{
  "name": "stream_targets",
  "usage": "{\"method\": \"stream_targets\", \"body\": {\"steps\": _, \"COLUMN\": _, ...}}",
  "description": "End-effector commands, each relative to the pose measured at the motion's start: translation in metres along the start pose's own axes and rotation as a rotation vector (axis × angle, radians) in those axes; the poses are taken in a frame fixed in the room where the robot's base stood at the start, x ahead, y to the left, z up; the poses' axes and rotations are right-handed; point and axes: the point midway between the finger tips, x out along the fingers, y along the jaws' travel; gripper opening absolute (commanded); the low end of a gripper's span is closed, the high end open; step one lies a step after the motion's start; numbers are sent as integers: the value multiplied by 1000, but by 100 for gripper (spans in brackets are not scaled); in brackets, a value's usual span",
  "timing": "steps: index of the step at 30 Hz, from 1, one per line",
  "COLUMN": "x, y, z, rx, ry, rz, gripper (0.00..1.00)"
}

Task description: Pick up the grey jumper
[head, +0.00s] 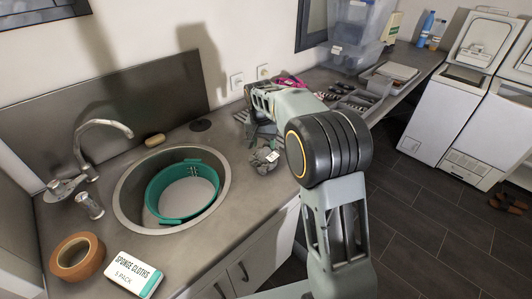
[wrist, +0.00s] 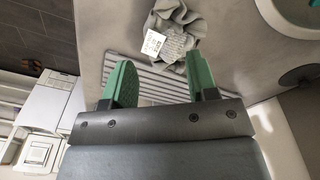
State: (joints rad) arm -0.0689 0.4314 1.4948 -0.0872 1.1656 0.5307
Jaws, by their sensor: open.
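The grey jumper (head: 265,157) lies crumpled on the worktop to the right of the sink, with a small white label on it. In the wrist view the jumper (wrist: 178,36) lies just beyond my fingertips, its lower edge close to the right finger. My gripper (wrist: 161,80) is open, with its two green fingers apart and nothing held between them. I cannot tell whether the right finger touches the jumper. In the head view my arm hides most of the gripper.
The round sink (head: 128,205) holds a green-rimmed tub (head: 158,197). Ridged drainer grooves (wrist: 150,78) show beneath the fingers. A tape roll (head: 77,257) and a sponge cloths box (head: 133,274) stand at the front left. Trays (head: 355,103) and clear bins (head: 357,35) stand behind my arm.

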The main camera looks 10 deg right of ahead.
Motion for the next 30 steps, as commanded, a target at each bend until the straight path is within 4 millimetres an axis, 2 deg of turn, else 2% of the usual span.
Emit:
{"method": "stream_targets", "body": {"steps": 1, "x": -4, "y": -8, "z": -16, "rx": 68, "ry": 7, "rz": 8, "gripper": 53}}
{"method": "stream_targets", "body": {"steps": 4, "x": -16, "y": -17, "z": -39, "rx": 216, "ry": 29, "rz": 13, "gripper": 53}}
{"method": "stream_targets", "body": {"steps": 6, "x": -34, "y": -18, "z": -49, "rx": 323, "ry": 56, "rz": 5, "gripper": 53}}
{"method": "stream_targets", "body": {"steps": 8, "x": -47, "y": -17, "z": -53, "rx": 402, "ry": 70, "rz": 1, "gripper": 53}}
{"method": "stream_targets", "body": {"steps": 11, "x": -48, "y": -14, "z": -50, "rx": 488, "ry": 57, "rz": 16, "gripper": 53}}
{"method": "stream_targets", "body": {"steps": 14, "x": -42, "y": -13, "z": -49, "rx": 531, "ry": 50, "rz": 22, "gripper": 53}}
{"method": "stream_targets", "body": {"steps": 24, "x": 15, "y": -11, "z": -52, "rx": 545, "ry": 50, "rz": 21, "gripper": 53}}
{"method": "stream_targets", "body": {"steps": 30, "x": 34, "y": -11, "z": -53, "rx": 543, "ry": 51, "rz": 20, "gripper": 53}}
